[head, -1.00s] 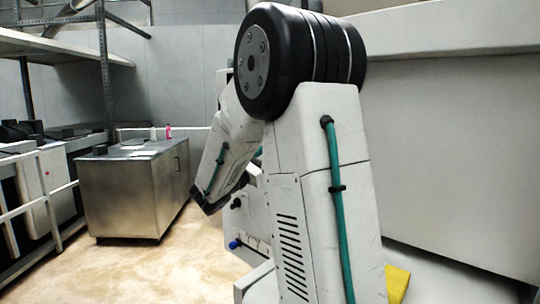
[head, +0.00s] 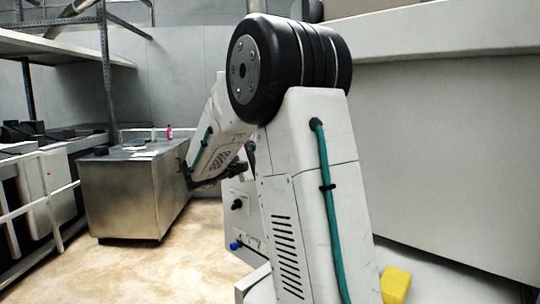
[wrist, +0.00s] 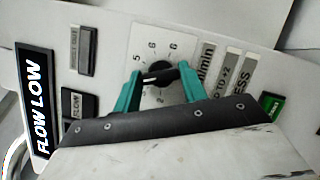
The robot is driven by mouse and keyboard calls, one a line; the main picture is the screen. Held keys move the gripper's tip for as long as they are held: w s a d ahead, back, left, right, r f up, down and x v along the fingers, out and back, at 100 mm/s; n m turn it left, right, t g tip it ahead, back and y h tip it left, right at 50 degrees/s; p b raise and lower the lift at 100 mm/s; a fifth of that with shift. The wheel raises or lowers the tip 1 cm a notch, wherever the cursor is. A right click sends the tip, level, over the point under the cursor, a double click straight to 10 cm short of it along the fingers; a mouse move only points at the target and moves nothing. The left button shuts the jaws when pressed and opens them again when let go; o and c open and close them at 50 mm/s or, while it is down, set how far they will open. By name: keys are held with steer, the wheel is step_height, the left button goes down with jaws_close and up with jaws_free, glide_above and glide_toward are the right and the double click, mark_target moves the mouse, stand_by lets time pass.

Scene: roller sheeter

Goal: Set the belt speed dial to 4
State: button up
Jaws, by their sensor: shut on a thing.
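In the wrist view, the belt speed dial is a round black knob (wrist: 162,72) with a white pointer line, on a pale scale plate marked with numerals. My gripper (wrist: 158,76) has its two teal fingers on either side of the knob and is shut on it. The pointer line lies nearly level in the picture, its end toward the left finger, below the 5. The left finger covers that part of the scale, so I cannot read the numeral there. A 6 shows above and a 2 below the knob. The head view does not show my fingers clearly.
The wrist view shows a FLOW LOW display (wrist: 38,103), a grey button (wrist: 84,48) and a green button (wrist: 270,105) on the panel.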

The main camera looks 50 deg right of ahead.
steer(key=shift+m+y, duration=0.3)
steer(key=shift+m, duration=0.2)
steer(key=o, duration=1)
steer(key=shift+v, duration=3.9)
steer(key=shift+f, duration=0.1)
